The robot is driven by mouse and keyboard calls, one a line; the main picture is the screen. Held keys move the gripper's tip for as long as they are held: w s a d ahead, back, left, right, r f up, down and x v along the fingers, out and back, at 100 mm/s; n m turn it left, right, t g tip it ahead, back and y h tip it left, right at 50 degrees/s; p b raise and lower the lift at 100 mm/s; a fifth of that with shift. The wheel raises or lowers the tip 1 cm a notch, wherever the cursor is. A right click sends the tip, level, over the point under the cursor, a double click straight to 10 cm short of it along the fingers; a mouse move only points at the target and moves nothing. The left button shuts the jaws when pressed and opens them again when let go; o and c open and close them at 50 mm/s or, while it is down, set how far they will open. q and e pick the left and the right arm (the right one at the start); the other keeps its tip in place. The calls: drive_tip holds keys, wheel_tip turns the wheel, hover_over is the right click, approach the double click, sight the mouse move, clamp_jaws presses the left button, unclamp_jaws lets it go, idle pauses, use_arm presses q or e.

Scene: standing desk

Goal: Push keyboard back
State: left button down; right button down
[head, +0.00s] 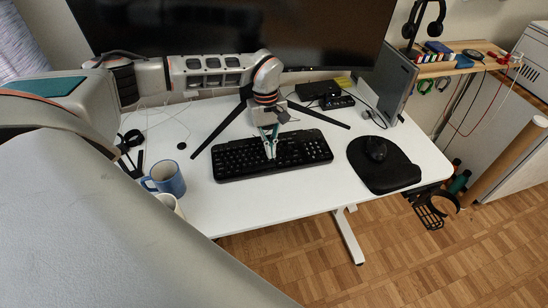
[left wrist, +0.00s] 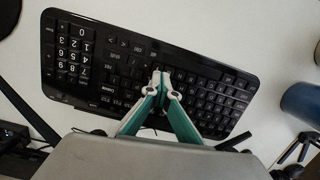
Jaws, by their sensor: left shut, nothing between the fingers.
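The black keyboard (head: 236,162) lies flat on the white desk (head: 262,202), in front of the monitor stand. It also shows in the left wrist view (left wrist: 110,45), where my fingers cover part of its keys. My left gripper (head: 271,152) is over the middle of the keyboard with its fingertips pointing down at the keys. In the left wrist view the teal fingertips (left wrist: 160,78) are together and hold nothing. I cannot tell whether they touch the keys. My right gripper is not in view.
A monitor (head: 230,35) stands behind the keyboard on splayed legs (head: 218,130). A blue mug (head: 168,178) is at left. A mouse (head: 376,148) rests on a black pad (head: 382,178) at right. Small black boxes (head: 318,90) sit behind.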

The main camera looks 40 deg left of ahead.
use_arm(q)
drive_tip(key=shift+a+f, duration=0.15)
drive_tip(key=shift+a, duration=0.25)
drive_tip(key=shift+w+r+p, duration=0.1)
drive_tip(key=shift+r+p, duration=0.7)
wheel_tip(320, 180, up, 11)
drive_tip(key=w+a, duration=0.1)
drive_tip(key=shift+a, duration=0.35)
